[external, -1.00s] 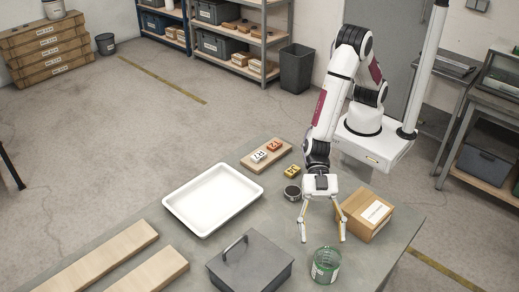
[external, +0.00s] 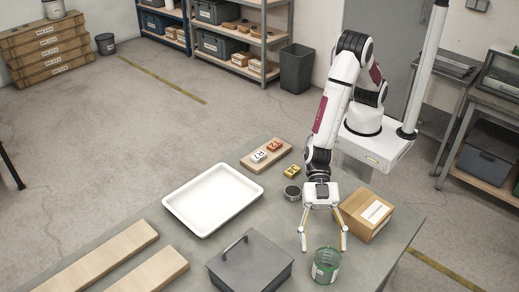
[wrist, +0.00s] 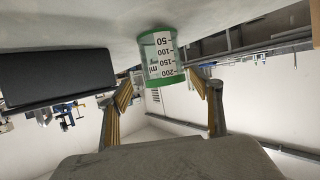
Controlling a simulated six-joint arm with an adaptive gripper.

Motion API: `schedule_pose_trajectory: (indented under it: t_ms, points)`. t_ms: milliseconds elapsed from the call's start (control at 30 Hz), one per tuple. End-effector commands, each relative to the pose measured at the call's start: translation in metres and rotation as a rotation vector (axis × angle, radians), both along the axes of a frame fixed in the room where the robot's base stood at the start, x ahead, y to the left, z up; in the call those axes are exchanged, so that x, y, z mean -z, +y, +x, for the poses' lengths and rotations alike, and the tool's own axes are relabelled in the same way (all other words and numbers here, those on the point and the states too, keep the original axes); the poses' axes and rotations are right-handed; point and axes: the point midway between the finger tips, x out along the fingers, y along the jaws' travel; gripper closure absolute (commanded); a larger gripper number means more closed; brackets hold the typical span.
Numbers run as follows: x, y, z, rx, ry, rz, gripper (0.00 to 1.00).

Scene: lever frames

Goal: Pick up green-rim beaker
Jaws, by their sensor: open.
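The green-rim beaker (external: 326,265) stands upright on the table near its front right edge. It is clear, with a green rim and a white label. In the wrist view the beaker (wrist: 160,57) shows ahead of the fingers, its printed scale upside down in the picture. My gripper (external: 323,249) is open and empty, its two fingers spread just behind the beaker. In the wrist view the fingers of my gripper (wrist: 161,88) stand left and right of the line to the beaker, which lies beyond their tips. I cannot tell whether either finger touches it.
A grey lidded box (external: 250,265) stands left of the beaker. A cardboard box (external: 366,213) stands close to the right of my gripper. A white tray (external: 213,200), a small round dark tin (external: 292,193) and a yellow block (external: 292,171) lie farther back. Wooden boards (external: 110,255) lie front left.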

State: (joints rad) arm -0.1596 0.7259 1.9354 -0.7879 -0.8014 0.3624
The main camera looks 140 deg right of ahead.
Motion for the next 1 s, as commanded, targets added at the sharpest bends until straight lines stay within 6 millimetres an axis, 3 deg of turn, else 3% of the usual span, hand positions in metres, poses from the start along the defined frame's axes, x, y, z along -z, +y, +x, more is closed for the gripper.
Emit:
schedule_pose_trajectory:
  t_ms: [533,1000]
  points:
    - [0.016,0.033,0.026,0.000,-0.001,0.001,0.36]
    - [0.019,0.037,0.031,0.000,0.000,0.000,0.36]
